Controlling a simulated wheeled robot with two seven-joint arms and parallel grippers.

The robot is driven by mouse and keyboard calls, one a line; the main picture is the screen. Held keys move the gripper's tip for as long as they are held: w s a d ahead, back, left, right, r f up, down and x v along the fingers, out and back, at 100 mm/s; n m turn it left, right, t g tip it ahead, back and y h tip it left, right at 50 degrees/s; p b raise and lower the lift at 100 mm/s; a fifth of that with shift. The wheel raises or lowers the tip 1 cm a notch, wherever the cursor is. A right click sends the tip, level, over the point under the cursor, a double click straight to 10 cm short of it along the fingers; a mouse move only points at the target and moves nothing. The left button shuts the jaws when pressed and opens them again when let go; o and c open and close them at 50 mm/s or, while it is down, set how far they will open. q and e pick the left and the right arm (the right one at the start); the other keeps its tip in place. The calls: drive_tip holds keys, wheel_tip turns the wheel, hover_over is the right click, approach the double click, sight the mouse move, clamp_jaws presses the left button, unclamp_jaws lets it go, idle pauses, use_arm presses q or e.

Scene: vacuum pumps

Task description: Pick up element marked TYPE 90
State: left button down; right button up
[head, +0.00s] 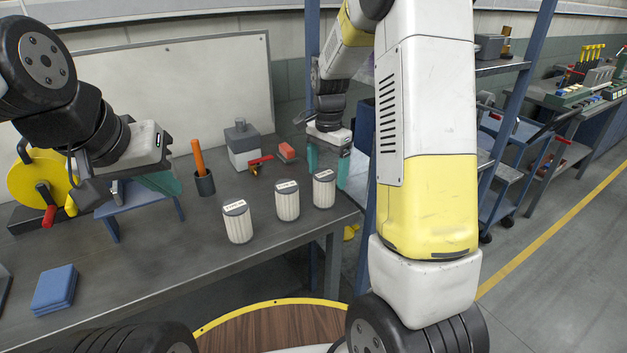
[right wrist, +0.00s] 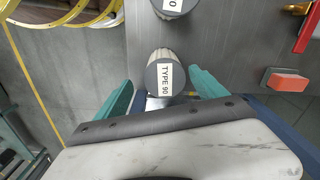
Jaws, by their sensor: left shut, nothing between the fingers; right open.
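The element marked TYPE 90 (right wrist: 165,82) is a pale ribbed cylinder with a dark grey top and a white label, readable in the right wrist view. It appears to be the rightmost of three similar upright cylinders (head: 324,194) on the dark table in the head view. My right gripper (right wrist: 163,75) is open, its teal fingers on either side of this element in the picture, not closed on it. In the head view the right gripper (head: 328,166) is just behind and above it. My left gripper (head: 160,183) is shut and empty over the table's left side.
Two similar cylinders stand left of it, a middle one (head: 287,203) and a left one (head: 237,222). A red-orange block (head: 286,151), a red-handled valve (head: 259,163) and a grey box (head: 243,152) sit behind. The table's front right edge is close to the element.

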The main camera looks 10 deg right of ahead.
sight(324, 192)
drive_tip(key=f, duration=0.7)
drive_tip(key=shift+w+a+f, duration=0.15)
drive_tip(key=shift+w+a, duration=0.1)
drive_tip(key=shift+a, duration=0.1)
drive_tip(key=shift+c, duration=0.2)
drive_tip(key=c, duration=1.5)
